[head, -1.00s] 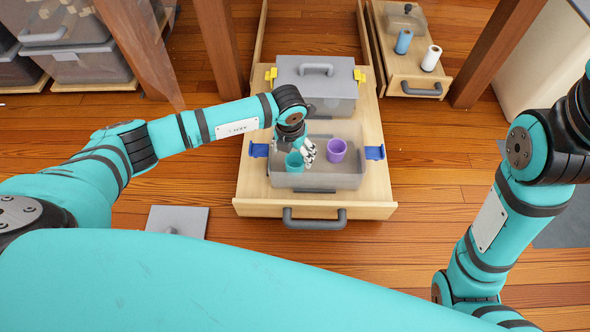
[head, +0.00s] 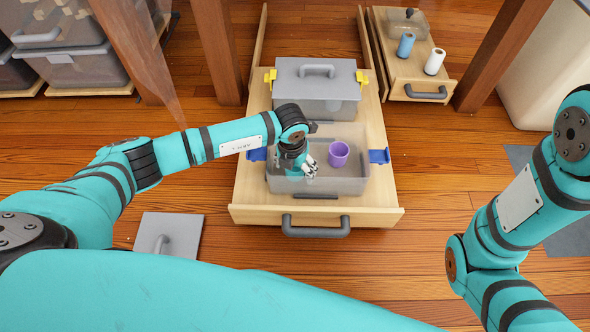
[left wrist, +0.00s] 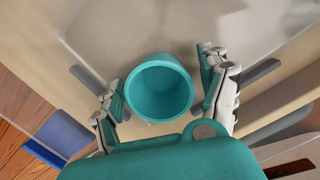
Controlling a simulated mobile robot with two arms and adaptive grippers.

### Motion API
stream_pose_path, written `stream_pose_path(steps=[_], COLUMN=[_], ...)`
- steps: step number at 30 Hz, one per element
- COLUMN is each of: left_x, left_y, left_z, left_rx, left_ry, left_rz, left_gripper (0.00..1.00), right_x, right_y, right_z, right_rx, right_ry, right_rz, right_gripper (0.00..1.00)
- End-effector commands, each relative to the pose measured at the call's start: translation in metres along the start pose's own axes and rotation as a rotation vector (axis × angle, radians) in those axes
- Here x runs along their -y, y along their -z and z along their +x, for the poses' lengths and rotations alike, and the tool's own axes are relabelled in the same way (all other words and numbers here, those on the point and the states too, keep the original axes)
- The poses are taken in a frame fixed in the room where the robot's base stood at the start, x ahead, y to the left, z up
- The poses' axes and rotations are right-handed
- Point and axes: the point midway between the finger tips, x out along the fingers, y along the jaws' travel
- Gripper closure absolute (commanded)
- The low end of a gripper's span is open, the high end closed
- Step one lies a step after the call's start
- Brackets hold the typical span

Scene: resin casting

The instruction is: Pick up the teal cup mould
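The teal cup mould (left wrist: 160,88) stands in the clear grey bin (head: 345,186) in the pulled-out drawer. In the head view my left gripper (head: 306,170) is down in the bin and hides most or all of the teal cup. In the left wrist view my left gripper (left wrist: 158,70) is open, with one finger on each side of the cup. The left finger is close to the cup wall; a small gap shows at the right finger. A purple cup (head: 339,153) stands to the right in the same bin. My right gripper is out of view.
A lidded grey bin (head: 335,72) with yellow clips stands behind the open one. Blue clips (head: 379,156) stick out at the open bin's sides. A grey lid (head: 170,234) lies on the floor at left. Another drawer (head: 396,85) at back right holds two rolls.

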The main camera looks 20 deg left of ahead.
Motion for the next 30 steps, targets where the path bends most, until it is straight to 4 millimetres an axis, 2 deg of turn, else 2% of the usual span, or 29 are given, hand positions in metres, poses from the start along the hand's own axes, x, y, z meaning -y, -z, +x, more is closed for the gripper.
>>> stream_pose_path(steps=[2, 13, 23, 28, 30], left_x=[0.0, 0.0, 0.0, 0.0, 0.0], left_y=[0.0, 0.0, -0.001, -0.004, -0.006], left_z=[0.0, 0.0, -0.004, -0.03, -0.043], left_rx=[0.0, 0.0, 0.001, 0.002, 0.002], left_ry=[0.0, 0.0, 0.0, 0.0, 0.0], left_rz=[0.0, 0.0, 0.0, 0.0, 0.0], left_gripper=[0.35, 0.82, 0.82, 0.83, 0.83], right_x=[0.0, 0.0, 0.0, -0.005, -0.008], right_y=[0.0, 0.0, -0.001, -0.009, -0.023], right_z=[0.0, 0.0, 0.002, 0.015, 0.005], right_rx=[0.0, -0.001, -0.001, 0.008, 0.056], right_ry=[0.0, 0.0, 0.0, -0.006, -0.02], right_rz=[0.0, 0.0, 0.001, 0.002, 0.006], right_gripper=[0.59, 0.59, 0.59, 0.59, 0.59])
